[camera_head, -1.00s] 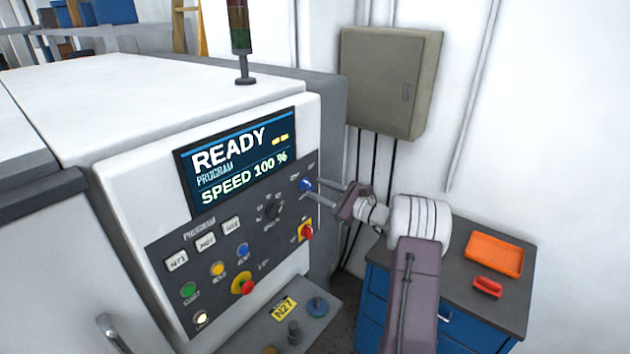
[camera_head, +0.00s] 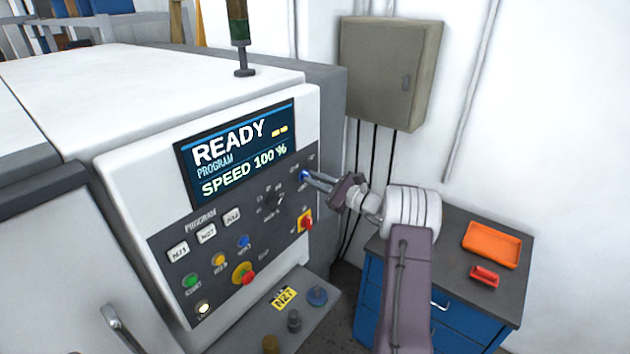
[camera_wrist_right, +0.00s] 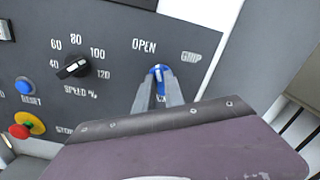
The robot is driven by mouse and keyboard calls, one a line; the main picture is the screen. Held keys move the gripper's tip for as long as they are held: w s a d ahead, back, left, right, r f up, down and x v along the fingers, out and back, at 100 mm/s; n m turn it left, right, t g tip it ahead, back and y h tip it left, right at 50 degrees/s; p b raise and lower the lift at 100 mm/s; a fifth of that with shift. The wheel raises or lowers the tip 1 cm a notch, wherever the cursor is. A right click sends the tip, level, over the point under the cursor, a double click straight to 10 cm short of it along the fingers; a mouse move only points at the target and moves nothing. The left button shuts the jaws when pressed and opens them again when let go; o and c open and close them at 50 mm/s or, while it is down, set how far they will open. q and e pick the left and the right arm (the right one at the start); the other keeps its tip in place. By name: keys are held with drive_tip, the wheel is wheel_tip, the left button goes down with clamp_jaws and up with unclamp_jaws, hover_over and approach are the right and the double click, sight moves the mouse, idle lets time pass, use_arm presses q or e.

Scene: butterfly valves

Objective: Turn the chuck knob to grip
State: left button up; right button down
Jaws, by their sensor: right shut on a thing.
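The chuck knob is blue and sits at the upper right of the machine's control panel (camera_head: 225,235). In the head view the knob (camera_head: 304,175) is partly covered by my right gripper (camera_head: 312,178). In the right wrist view the knob (camera_wrist_right: 158,74) shows between the two fingers of the gripper (camera_wrist_right: 158,88), which are shut on it. The labels OPEN and GRIP stand above it, to the left and right. The knob's pointer is mostly hidden by the fingers. My left gripper is not in view.
The speed dial (camera_wrist_right: 72,66) is left of the knob. A red and yellow switch (camera_head: 306,221) is just below it. A blue cabinet (camera_head: 465,318) with an orange tray (camera_head: 492,246) and a small red item (camera_head: 485,276) stands to the right. A grey wall box (camera_head: 385,75) hangs behind.

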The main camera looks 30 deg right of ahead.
drive_tip(key=shift+m, duration=1.1)
drive_tip(key=m, duration=0.2)
drive_tip(key=shift+d+r+m, duration=0.1)
drive_tip(key=shift+m, duration=0.2)
drive_tip(key=shift+w+d+m+p, duration=0.1)
drive_tip(key=shift+m+p, duration=0.55)
drive_tip(key=shift+m, duration=2.55)
drive_tip(key=c, duration=1.4)
unclamp_jaws()
drive_tip(key=shift+c, duration=0.2)
